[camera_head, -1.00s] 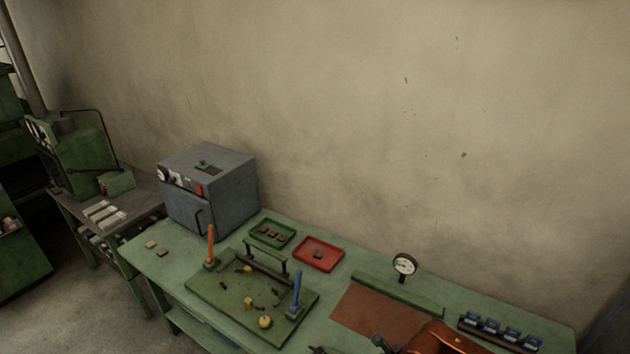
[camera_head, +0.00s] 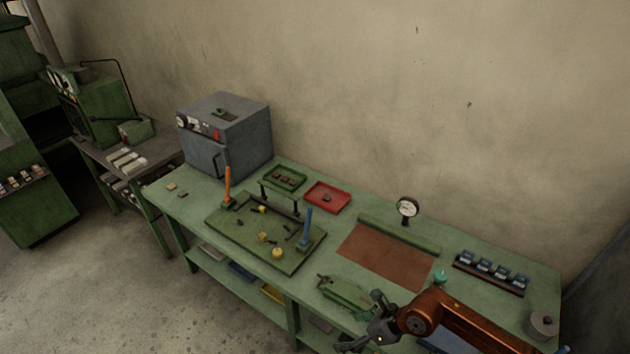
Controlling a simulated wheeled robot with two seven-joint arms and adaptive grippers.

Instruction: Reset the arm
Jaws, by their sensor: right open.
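My right gripper (camera_head: 366,325) is at the bottom, right of centre, over the front edge of the green workbench (camera_head: 185,207). Its dark fingers are spread apart, with nothing seen between them. My copper-coloured right arm (camera_head: 462,318) comes in from the lower right and covers part of the bench. A green vise-like tool (camera_head: 345,291) sits on the bench just behind the gripper. I cannot tell whether the gripper touches it. My left gripper and arm are out of view.
On the bench are a grey oven (camera_head: 240,142), a green fixture board (camera_head: 228,231) with upright orange and blue handles, a green tray (camera_head: 299,188), a red tray (camera_head: 339,191), a brown mat (camera_head: 385,257), a dial gauge (camera_head: 407,208) and a dark rack (camera_head: 476,272). Open floor (camera_head: 110,300) lies at left.

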